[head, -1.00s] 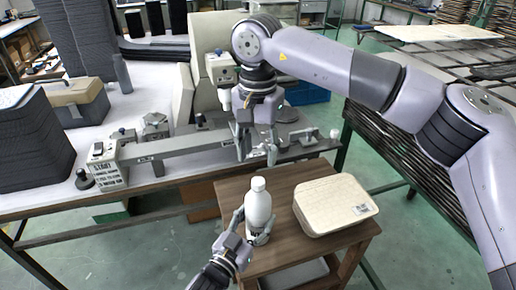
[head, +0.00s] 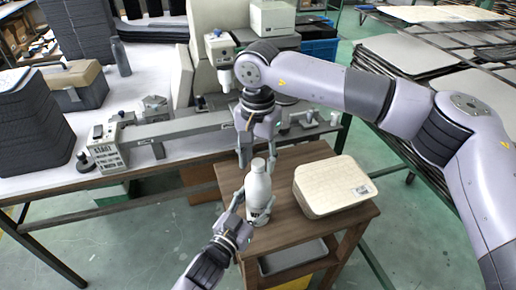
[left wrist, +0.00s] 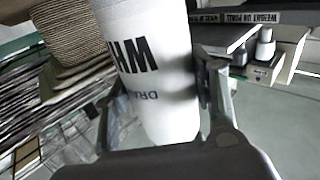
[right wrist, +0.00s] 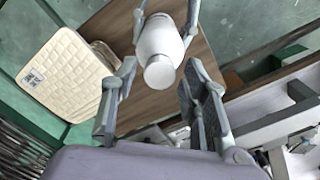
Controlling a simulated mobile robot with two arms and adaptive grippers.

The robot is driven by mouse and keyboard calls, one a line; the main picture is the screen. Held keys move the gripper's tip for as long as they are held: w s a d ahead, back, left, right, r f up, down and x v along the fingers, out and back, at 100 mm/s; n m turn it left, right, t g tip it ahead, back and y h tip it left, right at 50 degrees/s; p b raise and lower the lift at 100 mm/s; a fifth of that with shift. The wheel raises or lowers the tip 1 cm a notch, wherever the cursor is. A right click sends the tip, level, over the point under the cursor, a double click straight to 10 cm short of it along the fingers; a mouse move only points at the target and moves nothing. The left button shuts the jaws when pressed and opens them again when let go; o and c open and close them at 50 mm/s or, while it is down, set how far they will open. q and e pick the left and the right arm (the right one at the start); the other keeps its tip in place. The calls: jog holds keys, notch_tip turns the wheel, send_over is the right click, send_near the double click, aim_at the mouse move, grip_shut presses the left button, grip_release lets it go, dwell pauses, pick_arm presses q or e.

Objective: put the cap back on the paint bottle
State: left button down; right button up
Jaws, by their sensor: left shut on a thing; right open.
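The white paint bottle (head: 259,194) stands upright on a small wooden table. A white cap (head: 258,165) appears to sit on its top; the right wrist view looks down on the round white cap (right wrist: 160,72). My left gripper (head: 252,207) is shut around the lower part of the bottle, and the left wrist view shows the bottle (left wrist: 152,75) between its fingers, with dark lettering. My right gripper (head: 256,153) is open just above the bottle top. In the right wrist view its fingers (right wrist: 158,75) are spread either side of the cap with gaps.
A cream quilted box (head: 330,187) lies on the wooden table (head: 290,222), right of the bottle. Behind is a workbench (head: 60,182) with a long grey device (head: 180,133). Racks of panels stand at the right.

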jog(key=shift+c, duration=0.5)
grip_shut()
jog(key=m, duration=0.9)
jog(key=shift+m, duration=0.4)
jog(key=m, duration=1.4)
jog(key=shift+f+m, duration=0.1)
jog(key=shift+m, duration=0.3)
jog(key=shift+o, duration=1.2)
grip_release()
